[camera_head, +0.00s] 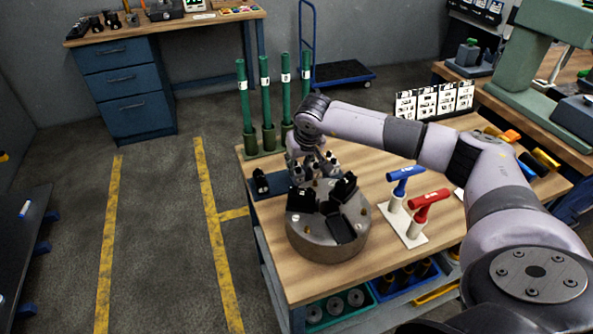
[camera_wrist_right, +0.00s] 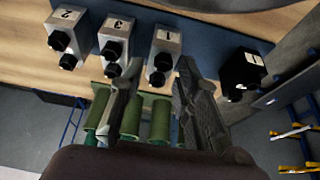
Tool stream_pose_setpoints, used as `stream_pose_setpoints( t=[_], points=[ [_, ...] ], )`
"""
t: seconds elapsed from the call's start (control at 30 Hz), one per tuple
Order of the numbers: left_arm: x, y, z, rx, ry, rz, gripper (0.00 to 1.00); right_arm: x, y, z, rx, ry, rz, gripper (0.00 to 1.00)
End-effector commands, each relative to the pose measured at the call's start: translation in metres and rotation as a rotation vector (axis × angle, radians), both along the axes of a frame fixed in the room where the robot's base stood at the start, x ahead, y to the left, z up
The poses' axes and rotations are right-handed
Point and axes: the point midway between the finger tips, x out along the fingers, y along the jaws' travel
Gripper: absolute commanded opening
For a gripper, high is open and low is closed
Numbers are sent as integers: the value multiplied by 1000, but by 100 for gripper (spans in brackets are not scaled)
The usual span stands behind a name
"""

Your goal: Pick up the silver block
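Three silver blocks stand in a row on a blue mat (camera_wrist_right: 215,48), each with black round parts. In the right wrist view they are marked 2 (camera_wrist_right: 70,27), 3 (camera_wrist_right: 116,32) and 1 (camera_wrist_right: 166,40). A black block (camera_wrist_right: 243,72), also marked 1, stands to their right; it shows in the head view (camera_head: 261,183) at the mat's left. My right gripper (camera_wrist_right: 158,78) is open and empty over the mat, its fingertips apart. The silver block marked 1 appears between and beyond the fingertips; contact cannot be told. In the head view the gripper (camera_head: 312,166) partly hides the silver blocks. My left gripper is out of view.
A round grey chuck (camera_head: 318,246) with black jaws stands just in front of the mat. Green posts (camera_head: 265,95) rise behind it. Blue (camera_head: 404,174) and red (camera_head: 430,198) T-handled tools stand in a white holder to the right.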

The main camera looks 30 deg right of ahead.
Motion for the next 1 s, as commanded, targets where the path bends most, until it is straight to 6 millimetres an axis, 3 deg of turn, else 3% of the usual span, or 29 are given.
stream_pose_setpoints(
  t=[0.1,0.23,0.53,1.0],
  points=[
    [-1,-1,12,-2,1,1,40,8,0,-13,0,4,-1,30],
    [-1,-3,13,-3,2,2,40,13,-2,-29,1,4,-1,30],
    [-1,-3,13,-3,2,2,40,15,-2,-34,1,1,0,30],
    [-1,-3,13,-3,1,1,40,15,-3,-33,1,1,-1,0]
  ],
)
